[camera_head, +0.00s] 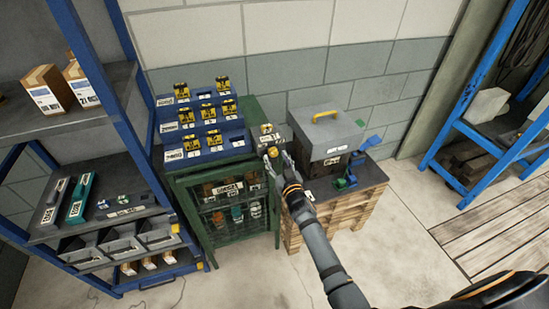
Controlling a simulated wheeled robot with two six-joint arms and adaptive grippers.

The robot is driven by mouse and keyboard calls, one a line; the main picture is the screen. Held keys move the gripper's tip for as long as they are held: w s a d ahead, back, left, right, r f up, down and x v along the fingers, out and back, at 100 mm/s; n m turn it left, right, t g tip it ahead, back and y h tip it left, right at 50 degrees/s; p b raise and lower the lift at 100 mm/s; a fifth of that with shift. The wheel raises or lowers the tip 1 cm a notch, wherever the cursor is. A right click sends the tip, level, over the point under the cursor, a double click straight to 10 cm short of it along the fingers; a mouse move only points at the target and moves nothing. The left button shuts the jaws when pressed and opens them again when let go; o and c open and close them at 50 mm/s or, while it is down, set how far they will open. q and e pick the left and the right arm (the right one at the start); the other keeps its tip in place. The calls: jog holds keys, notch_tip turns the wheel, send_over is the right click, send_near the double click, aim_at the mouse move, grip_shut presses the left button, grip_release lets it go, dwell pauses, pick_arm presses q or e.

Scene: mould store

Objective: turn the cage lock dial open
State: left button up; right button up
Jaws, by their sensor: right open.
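A green cage (212,172) with a mesh door stands in the middle against the wall, and bottles show behind the mesh. No lock dial can be made out for certain; a small yellow piece (272,152) shows at the gripper's tip by the cage's upper right corner, and I cannot tell if it belongs to the cage or the gripper. My right gripper (275,160) is open at that corner, its arm reaching in from the lower right. It hides part of the cage's right edge. I cannot tell whether it touches anything. My left gripper is out of view.
Blue stepped bins (209,140) with yellow-black parts sit on top of the cage. A grey box (325,128) with a yellow handle stands on a dark-topped wooden pallet stand (345,222) to the right. A blue shelf rack (130,62) flanks the left. Floor (395,215) is clear right of the stand.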

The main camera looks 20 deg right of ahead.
jog(key=shift+w, duration=1)
grip_shut()
